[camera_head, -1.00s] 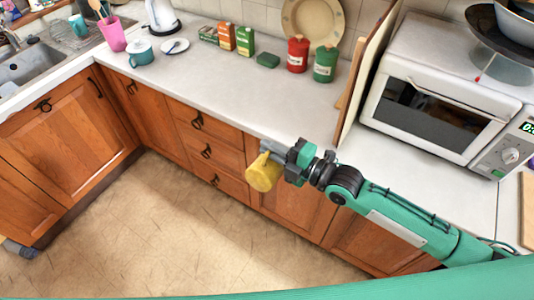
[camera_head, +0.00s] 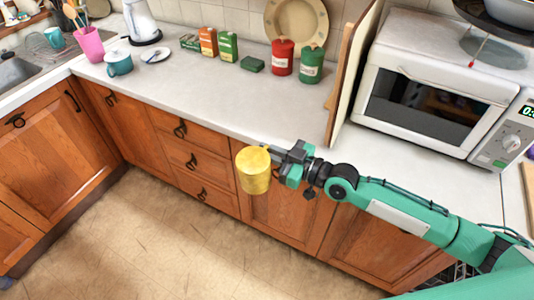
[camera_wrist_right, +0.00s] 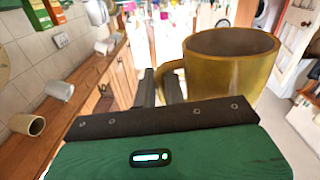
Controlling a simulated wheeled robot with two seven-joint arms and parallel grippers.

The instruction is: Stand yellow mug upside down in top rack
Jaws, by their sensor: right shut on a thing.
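The yellow mug (camera_head: 253,172) hangs in the air in front of the drawers. In the head view a smooth yellow disc faces up, which looks like its closed base. My right gripper (camera_head: 272,153) is shut on the mug at its handle side. In the right wrist view the mug (camera_wrist_right: 228,72) is at the right, its dark opening toward the picture's top, with its handle at the fingers (camera_wrist_right: 160,88). Some dark wire rack (camera_head: 458,277) shows at the bottom right, mostly hidden by my arm; I cannot tell which rack it is. My left gripper is out of view.
A microwave (camera_head: 430,95) stands at the right behind an upright board (camera_head: 352,75). The floor (camera_head: 150,245) before the cabinets is clear.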

